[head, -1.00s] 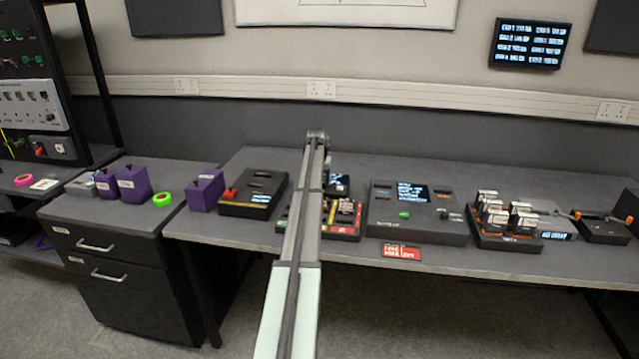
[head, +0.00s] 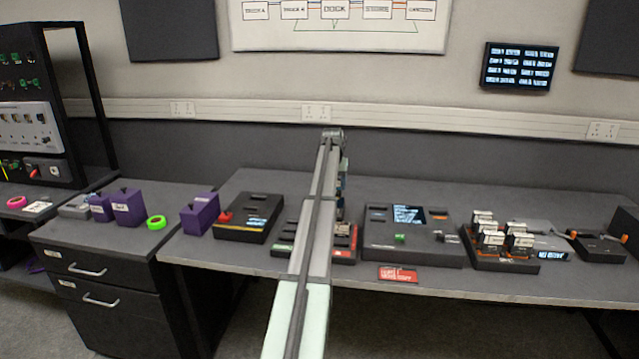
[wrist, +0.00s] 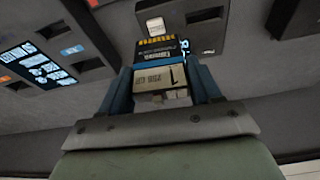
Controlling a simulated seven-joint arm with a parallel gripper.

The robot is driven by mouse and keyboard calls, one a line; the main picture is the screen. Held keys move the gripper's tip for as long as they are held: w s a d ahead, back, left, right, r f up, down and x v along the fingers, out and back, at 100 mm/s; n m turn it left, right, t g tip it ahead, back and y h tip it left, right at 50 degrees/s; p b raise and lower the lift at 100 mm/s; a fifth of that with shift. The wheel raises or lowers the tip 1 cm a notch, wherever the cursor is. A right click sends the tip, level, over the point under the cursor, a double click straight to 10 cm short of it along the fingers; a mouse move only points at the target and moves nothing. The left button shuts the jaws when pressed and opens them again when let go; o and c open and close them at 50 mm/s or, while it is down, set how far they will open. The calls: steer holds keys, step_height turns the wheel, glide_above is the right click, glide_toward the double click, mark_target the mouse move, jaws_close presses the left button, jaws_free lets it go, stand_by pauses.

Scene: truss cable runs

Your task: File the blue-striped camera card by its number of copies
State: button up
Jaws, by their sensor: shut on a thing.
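In the wrist view my gripper (wrist: 163,84) is shut on a dark card (wrist: 166,48) with a row of gold contacts, a blue stripe and a pale label bearing a large "1" and smaller print. The contact end points away from me, above a dark console (wrist: 115,20) with a lit screen (wrist: 36,66) and slots. The card appears apart from the console, though the exact gap is unclear. In the head view the console (head: 375,246) stands right of my arm; my arm largely hides the gripper and card.
A low tray (head: 345,257) with red and green edging is partly behind my arm. A rack (head: 500,262) of white-labelled pieces stands right. A red sign (head: 398,274) lies at the table's front.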

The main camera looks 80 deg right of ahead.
steer(key=s+a+f, duration=0.1)
steer(key=s+a, duration=0.1)
steer(key=a, duration=0.6)
steer(key=s+a+f, duration=0.1)
steer(key=s+a, duration=0.1)
steer(key=a, duration=0.7)
steer(key=shift+s+a+n, duration=0.15)
steer(key=shift+s+n, duration=0.05)
steer(key=shift+n, duration=0.2)
steer(key=shift+f, duration=3.1)
steer(key=shift+f, duration=1.65)
steer(key=o, duration=1.4)
